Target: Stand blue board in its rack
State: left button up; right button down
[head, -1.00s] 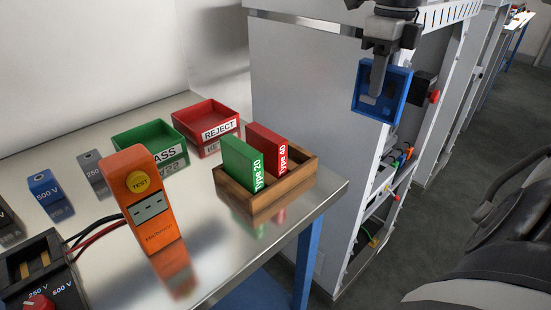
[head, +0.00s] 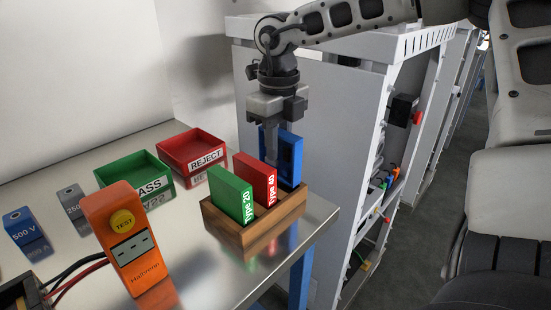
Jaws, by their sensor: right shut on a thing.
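The blue board (head: 291,160) is upright at the right end of the wooden rack (head: 275,217). Its lower edge is hidden behind the rack's wall and the red board, so I cannot tell how deep it sits. My right gripper (head: 271,150) comes down from above and is shut on the blue board's near-left side. The green Type 20 board (head: 231,193) and the red Type 40 board (head: 255,180) stand in the rack to its left. My left gripper is not in view.
A green PASS tray (head: 133,172) and a red REJECT tray (head: 193,152) stand behind the rack. An orange tester (head: 125,240) stands in front at left. A grey cabinet (head: 340,130) is close on the right. The metal table's right edge (head: 322,222) is near the rack.

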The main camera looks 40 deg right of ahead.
jog(key=shift+w+a+f, duration=0.15)
jog(key=shift+a+f, duration=0.05)
jog(key=shift+f, duration=1.6)
jog(key=shift+f+b, duration=0.25)
jog(key=shift+b, duration=0.05)
jog(key=c, duration=1.3)
grip_release()
jog(key=shift+r, duration=0.1)
jog(key=shift+o, duration=0.2)
notch_tip(320, 180, up, 12)
jog(key=shift+r+p, duration=0.15)
jog(key=shift+p, duration=0.35)
